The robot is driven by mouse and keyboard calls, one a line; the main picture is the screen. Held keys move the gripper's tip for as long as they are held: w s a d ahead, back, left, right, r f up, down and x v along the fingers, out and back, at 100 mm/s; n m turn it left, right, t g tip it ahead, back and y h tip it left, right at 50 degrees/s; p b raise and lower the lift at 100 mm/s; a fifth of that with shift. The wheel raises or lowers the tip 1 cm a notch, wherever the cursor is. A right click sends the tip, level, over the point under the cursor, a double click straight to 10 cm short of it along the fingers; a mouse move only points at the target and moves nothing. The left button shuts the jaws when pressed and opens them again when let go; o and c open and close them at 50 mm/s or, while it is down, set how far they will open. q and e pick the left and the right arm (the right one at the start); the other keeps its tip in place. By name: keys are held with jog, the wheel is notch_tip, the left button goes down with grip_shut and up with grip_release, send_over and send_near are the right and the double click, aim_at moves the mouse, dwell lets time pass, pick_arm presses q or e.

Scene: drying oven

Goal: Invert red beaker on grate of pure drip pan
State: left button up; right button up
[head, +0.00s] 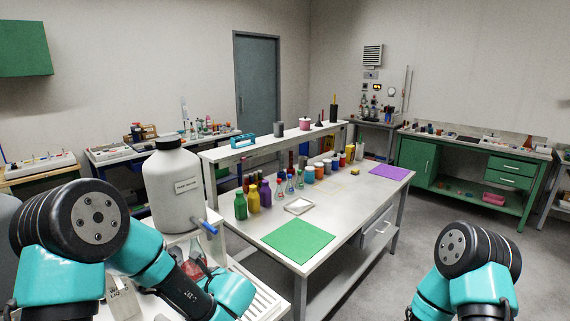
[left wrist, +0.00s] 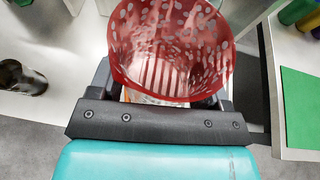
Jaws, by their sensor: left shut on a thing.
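The red see-through beaker (left wrist: 170,45) is held between the jaws of my left gripper (left wrist: 165,92) in the left wrist view. White slats show through its wall. In the head view only a small red part of the beaker (head: 193,270) shows behind my left arm, so I cannot tell which way its mouth faces. A white slatted grate (head: 264,303) lies at the bottom of the head view, right of my left forearm. I cannot tell whether the beaker touches it. My right gripper is out of view; only my right arm shows.
A large white carboy (head: 172,190) with a blue spigot (head: 204,226) stands close to my left arm. A white bench (head: 325,218) holds a green mat (head: 298,241), a purple mat (head: 389,171) and several coloured bottles. A small label card (head: 122,303) stands at lower left.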

pick_arm(q)
notch_tip(320, 180, up, 7)
jog(key=w+a, duration=0.1)
jog(key=shift+a+f, duration=0.2)
jog(key=shift+a, duration=0.05)
jog(key=shift+w+f, duration=0.1)
jog(key=shift+w+f+m+t, duration=0.15)
jog(key=shift+f+m+t, duration=0.2)
jog(key=shift+m+t, duration=0.05)
jog(key=s+d+f+m+t+h, duration=0.1)
jog(key=d+f+m+t+h, duration=0.2)
jog(key=d+f+m+h, duration=0.2)
jog(key=shift+s+f+m+t+h, duration=0.4)
jog(key=shift+f+m+h, duration=0.3)
jog(key=shift+f, duration=0.85)
jog(key=shift+d, duration=0.1)
dwell(0.8)
